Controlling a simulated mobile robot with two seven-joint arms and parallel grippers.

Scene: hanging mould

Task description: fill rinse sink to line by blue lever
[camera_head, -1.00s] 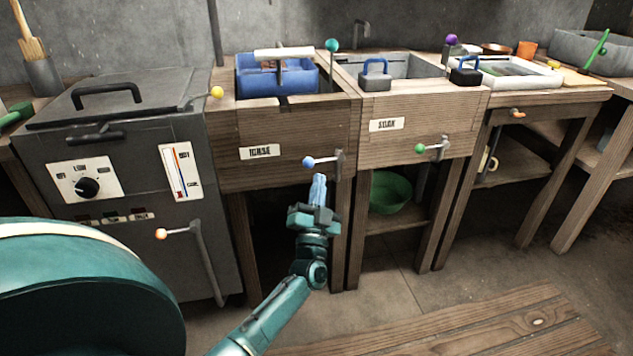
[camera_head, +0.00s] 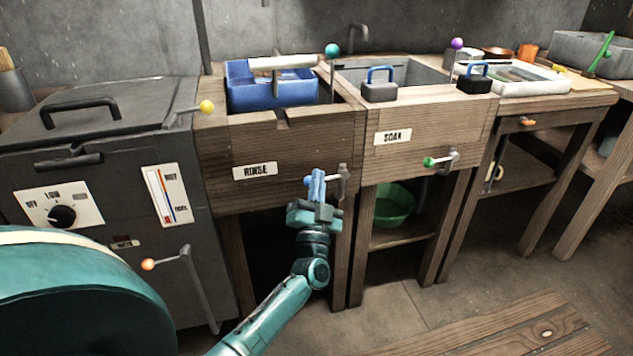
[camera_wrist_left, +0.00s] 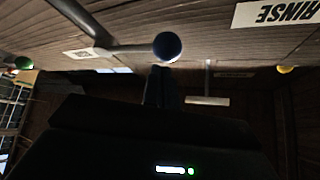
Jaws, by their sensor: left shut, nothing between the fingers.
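The rinse sink (camera_head: 285,145) is a wooden cabinet with a RINSE label. A lever with a blue ball knob (camera_head: 308,181) sticks out from its front at the lower right. The knob also shows close up in the left wrist view (camera_wrist_left: 167,46), just beyond my fingertips. My left gripper (camera_head: 317,180) is shut and empty. Its fingers point up and overlap the knob in the head view, partly hiding it; I cannot tell whether they touch it. A teal ball lever (camera_head: 332,51) stands at the sink's back right. The water level and fill line are hidden. My right gripper is not in view.
A blue basket (camera_head: 268,85) sits in the rinse sink's top. The soak sink (camera_head: 425,125) with a green knob (camera_head: 429,162) adjoins on the right. A grey heated tank (camera_head: 100,150) with an orange-knobbed lever (camera_head: 148,264) stands left. A wooden platform (camera_head: 500,330) lies at front right.

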